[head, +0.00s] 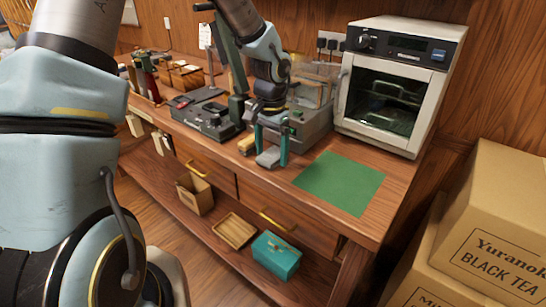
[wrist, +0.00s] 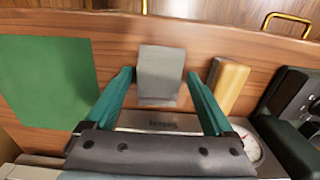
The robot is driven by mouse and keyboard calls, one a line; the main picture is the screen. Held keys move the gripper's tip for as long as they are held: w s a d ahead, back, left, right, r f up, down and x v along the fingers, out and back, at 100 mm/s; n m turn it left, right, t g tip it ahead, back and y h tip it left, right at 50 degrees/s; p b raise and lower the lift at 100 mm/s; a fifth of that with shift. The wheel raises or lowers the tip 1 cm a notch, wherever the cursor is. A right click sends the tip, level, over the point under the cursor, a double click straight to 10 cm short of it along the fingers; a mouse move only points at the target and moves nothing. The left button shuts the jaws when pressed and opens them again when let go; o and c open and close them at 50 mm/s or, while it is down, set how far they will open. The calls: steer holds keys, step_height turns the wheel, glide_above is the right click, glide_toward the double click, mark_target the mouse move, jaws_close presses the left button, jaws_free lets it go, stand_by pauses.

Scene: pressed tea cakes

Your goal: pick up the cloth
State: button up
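A small grey folded piece, which looks like the cloth (head: 268,158), lies on the wooden bench near its front edge. In the wrist view the cloth (wrist: 160,70) sits between my two teal fingers. My gripper (head: 271,155) points down at it, with the fingers spread on either side; it also shows in the wrist view (wrist: 159,77). A narrow gap shows between each fingertip and the cloth, so the gripper is open and holds nothing. I cannot tell how far the fingertips are above the bench top.
A tan block (head: 247,143) lies close beside the cloth, near one finger. A scale-like device (head: 300,124) with a dial stands behind. A green mat (head: 340,182) lies flat on the right, below a white oven (head: 398,85). A black device (head: 210,113) stands left.

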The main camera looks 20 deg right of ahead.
mark_target(272, 155)
steer(key=c, duration=1.1)
step_height(272, 155, up, 10)
steer(key=b, duration=0.1)
steer(key=shift+b, duration=0.3)
